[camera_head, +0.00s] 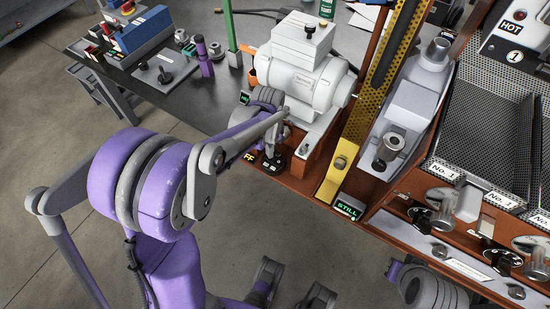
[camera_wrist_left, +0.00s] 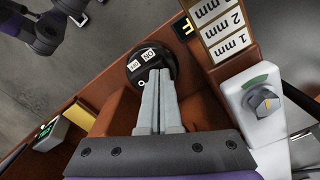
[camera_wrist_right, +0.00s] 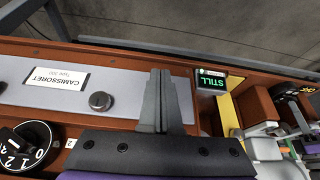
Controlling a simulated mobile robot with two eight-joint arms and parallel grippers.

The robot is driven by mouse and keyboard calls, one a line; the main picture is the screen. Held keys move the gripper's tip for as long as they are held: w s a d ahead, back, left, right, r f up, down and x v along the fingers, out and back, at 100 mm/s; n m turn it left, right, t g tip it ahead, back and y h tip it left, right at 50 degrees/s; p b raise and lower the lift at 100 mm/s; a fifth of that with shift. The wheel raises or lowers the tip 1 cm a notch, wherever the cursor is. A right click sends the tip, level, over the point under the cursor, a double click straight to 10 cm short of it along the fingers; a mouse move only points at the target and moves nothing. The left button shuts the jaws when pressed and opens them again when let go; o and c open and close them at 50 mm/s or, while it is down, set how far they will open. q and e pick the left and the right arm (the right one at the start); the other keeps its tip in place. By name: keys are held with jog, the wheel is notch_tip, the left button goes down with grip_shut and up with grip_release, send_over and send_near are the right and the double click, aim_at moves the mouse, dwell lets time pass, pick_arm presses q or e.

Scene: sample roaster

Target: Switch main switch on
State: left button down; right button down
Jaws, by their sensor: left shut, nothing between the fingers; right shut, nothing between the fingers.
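The main switch, a black round rotary knob with small white labels, one reading ON, sits on the brown wooden front edge of the machine. It shows in the head view (camera_head: 273,165) and in the left wrist view (camera_wrist_left: 150,62). My left gripper (camera_wrist_left: 156,75) is shut and empty, with its fingertips at the near side of the knob. They overlap the knob's lower part; I cannot tell whether they touch. In the head view the left gripper (camera_head: 272,150) is just above the knob. My right gripper (camera_wrist_right: 158,75) is shut and empty near a grey panel.
A green-lit STILL display (camera_head: 348,209) stands right of the switch, beside a yellow perforated column (camera_head: 338,170). A white grinder (camera_head: 300,75) stands behind the switch. More dark knobs (camera_head: 420,217) line the front at right. Free floor lies in front.

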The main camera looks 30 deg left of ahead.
pick_arm(q)
jog(key=shift+f, duration=0.3)
jog(key=shift+r, duration=0.1)
jog(key=shift+r+p, duration=2.3)
jog(key=shift+r, duration=1.15)
jog(key=s+d+r+n+t+p, duration=0.2)
jog(key=s+d+r+n+p, duration=0.1)
jog(key=s+r, duration=0.3)
jog(key=s+d+r+n+t+p, duration=0.3)
jog(key=s+r, duration=0.3)
jog(key=s, duration=0.3)
jog(key=shift+s+d+n, duration=0.25)
jog(key=shift+d+n, duration=0.15)
jog(key=shift+n, duration=0.1)
